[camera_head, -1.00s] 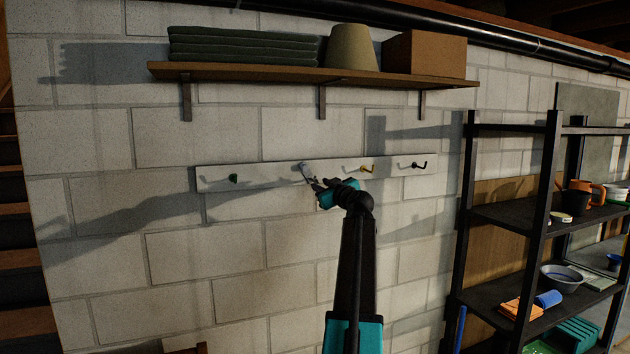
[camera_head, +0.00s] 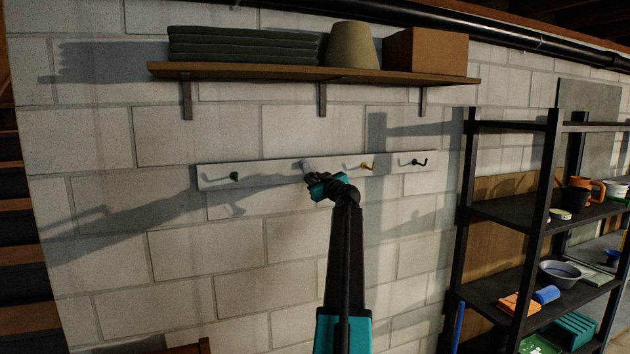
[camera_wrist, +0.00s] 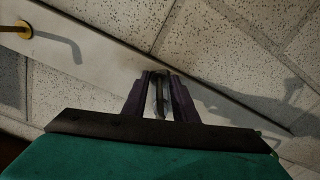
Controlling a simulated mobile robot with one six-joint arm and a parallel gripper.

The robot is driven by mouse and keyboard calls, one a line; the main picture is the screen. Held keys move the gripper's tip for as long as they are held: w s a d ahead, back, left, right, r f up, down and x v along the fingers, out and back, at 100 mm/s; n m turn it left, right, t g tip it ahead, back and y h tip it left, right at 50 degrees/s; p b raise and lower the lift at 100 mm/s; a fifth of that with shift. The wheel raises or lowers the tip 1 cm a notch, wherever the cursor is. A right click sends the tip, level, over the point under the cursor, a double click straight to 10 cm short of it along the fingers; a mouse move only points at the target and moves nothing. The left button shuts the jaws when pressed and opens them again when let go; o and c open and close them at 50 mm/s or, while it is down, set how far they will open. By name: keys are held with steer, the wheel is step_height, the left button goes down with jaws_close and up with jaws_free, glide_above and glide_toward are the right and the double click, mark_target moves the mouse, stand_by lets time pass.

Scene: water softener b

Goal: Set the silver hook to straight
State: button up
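The silver hook (camera_head: 304,163) is on the white wall board (camera_head: 265,173), second from the left in the head view. My gripper (camera_head: 313,181) is at this hook, just below and in front of it, and hides its lower part. In the wrist view the two dark fingers of my gripper (camera_wrist: 160,90) stand close together, one on each side of a thin grey metal piece of the silver hook (camera_wrist: 161,102). Whether both fingers touch it I cannot tell. The hook's turn is mostly hidden.
The board also carries a green hook (camera_head: 234,177) on the left, a gold hook (camera_head: 367,166) and a black hook (camera_head: 420,162) on the right. A wooden shelf (camera_head: 240,71) hangs above. A black rack (camera_head: 545,180) with several items stands at the right.

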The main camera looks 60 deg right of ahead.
jaws_close()
steer(key=shift+f+b, duration=0.1)
steer(key=shift+b, duration=0.25)
steer(key=shift+w+a+f+m+b, duration=0.1)
steer(key=shift+w+a+m+b, duration=0.2)
steer(key=shift+m+b, duration=0.55)
steer(key=shift+w+a+f+m+b, duration=0.1)
steer(key=shift+w+a+m+b, duration=0.25)
steer(key=shift+m, duration=0.85)
steer(key=shift+w+a+m+b, duration=0.15)
steer(key=shift+a+m+b, duration=0.3)
steer(key=shift+m+b, duration=0.45)
steer(key=shift+m, duration=0.25)
jaws_free()
